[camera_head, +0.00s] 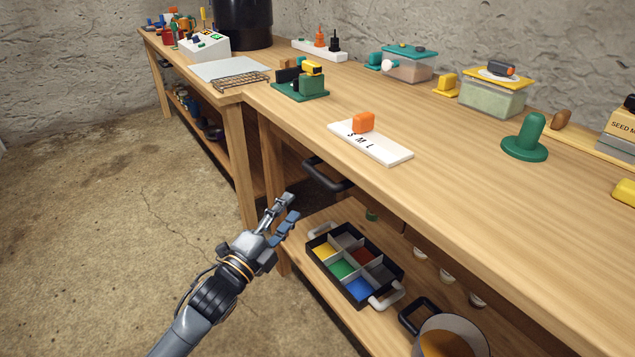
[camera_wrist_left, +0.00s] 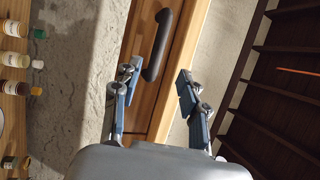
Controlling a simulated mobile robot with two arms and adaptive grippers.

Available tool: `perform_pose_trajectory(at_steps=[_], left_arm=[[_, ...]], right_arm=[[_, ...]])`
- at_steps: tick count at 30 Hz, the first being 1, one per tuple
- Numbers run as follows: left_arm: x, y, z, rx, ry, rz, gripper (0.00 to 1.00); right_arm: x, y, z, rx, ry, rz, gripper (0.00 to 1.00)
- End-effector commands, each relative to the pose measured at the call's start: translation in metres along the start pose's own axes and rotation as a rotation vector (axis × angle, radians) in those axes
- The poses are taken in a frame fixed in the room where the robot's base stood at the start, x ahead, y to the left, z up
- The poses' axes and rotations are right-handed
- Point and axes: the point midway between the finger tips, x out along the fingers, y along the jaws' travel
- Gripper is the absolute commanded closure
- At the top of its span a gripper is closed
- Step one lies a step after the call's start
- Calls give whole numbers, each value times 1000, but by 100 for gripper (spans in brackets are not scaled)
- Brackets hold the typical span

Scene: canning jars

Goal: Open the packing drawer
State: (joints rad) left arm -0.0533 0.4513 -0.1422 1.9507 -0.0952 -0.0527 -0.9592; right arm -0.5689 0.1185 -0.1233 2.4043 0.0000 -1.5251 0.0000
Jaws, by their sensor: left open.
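The packing drawer's dark curved handle (camera_head: 328,175) shows under the front edge of the workbench. In the left wrist view the handle (camera_wrist_left: 158,45) stands on a wooden drawer front (camera_wrist_left: 188,38), ahead of my gripper. My left gripper (camera_head: 284,212) is open and empty, to the left of the handle in the head view and apart from it. In the left wrist view its two fingers (camera_wrist_left: 158,84) spread with the handle beyond and between them. The bench top hides most of the drawer front in the head view. My right gripper is not in view.
A black divided tray (camera_head: 350,268) with coloured compartments sits on the lower shelf below the handle, with a bucket (camera_head: 450,337) nearby. A white S M L board (camera_head: 370,142) with an orange block lies on the bench (camera_head: 440,190). Floor (camera_head: 110,200) at left is clear.

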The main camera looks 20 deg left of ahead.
Motion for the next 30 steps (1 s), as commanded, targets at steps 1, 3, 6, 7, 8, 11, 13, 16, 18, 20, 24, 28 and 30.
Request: perform_pose_trajectory(at_steps=[1, 3, 6, 7, 8, 11, 13, 16, 18, 20, 24, 28, 30], left_arm=[[8, -1, 0, 0, 0, -3, 57], [21, -1, 0, -1, 0, -3, 57], [40, -1, 0, -1, -1, -3, 57], [46, -1, 0, -1, -1, -1, 57], [52, 0, 0, -2, -1, -2, 57], [71, 0, 0, -3, -1, -2, 57], [84, 0, 1, -2, -2, -1, 57], [99, 0, 0, -4, -1, 0, 57], [108, 1, 0, -4, -2, 1, 57], [114, 1, 1, -3, -2, 1, 57], [122, 1, 0, -3, -1, 2, 57], [124, 1, 0, -4, -1, 3, 57], [124, 1, 0, -4, -1, 3, 57]], right_arm=[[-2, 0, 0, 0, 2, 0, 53], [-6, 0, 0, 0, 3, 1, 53], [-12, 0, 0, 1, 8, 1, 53], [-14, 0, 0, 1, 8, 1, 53], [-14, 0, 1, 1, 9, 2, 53], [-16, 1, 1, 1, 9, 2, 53], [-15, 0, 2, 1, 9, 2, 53], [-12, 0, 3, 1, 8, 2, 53], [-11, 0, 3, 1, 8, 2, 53], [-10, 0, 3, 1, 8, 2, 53], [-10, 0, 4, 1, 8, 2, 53], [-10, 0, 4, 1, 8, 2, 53], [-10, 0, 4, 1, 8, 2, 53]])
